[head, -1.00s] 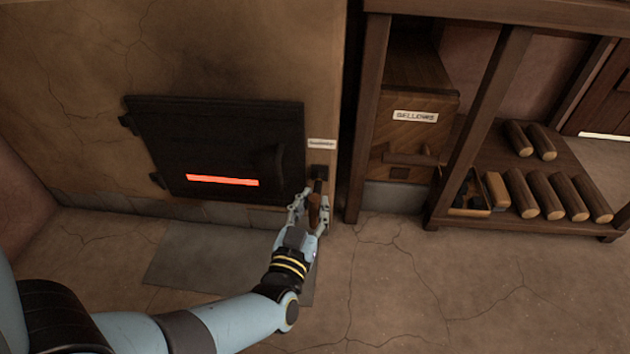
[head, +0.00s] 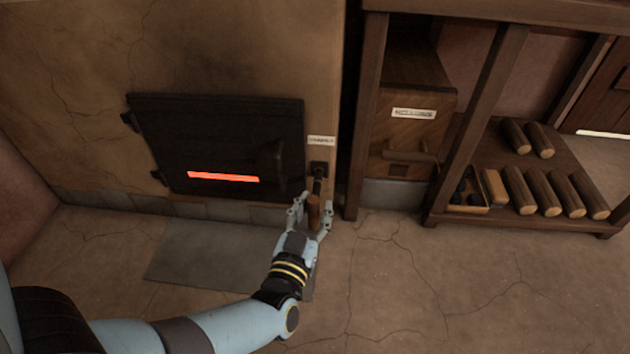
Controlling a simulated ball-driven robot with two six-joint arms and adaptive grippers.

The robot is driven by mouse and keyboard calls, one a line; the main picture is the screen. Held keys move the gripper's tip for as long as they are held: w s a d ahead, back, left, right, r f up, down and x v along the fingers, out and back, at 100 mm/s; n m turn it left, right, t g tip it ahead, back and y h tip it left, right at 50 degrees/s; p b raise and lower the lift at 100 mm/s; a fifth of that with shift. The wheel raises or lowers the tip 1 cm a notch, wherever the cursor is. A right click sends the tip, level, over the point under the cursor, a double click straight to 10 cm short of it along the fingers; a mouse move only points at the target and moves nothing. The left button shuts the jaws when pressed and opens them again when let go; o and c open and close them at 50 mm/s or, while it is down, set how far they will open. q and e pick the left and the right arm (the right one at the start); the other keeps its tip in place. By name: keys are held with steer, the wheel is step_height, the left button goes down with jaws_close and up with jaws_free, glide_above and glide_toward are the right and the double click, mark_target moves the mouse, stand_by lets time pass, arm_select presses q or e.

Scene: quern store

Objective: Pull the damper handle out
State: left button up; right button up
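The damper handle (head: 313,211) is a brown wooden grip on a dark rod. The rod sticks out of a dark square socket (head: 318,169) in the stove wall, right of the stove door, under a small white label (head: 321,141) that is too blurred to read. My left gripper (head: 312,212) is at the wooden grip, with one finger to its left and one to its right. Gaps show between the fingers and the grip, so the gripper looks open around it. My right gripper is not in view.
The black stove door (head: 220,135) has a glowing slot (head: 223,178). A grey floor plate (head: 205,255) lies below it. To the right stand a wooden bellows box (head: 410,130) and a rack post (head: 485,110). Several logs (head: 548,193) lie on the low shelf. The front floor is clear.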

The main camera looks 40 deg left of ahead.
arm_select(q)
step_height(320, 180, up, 10)
stand_by(0.7)
stand_by(0.4)
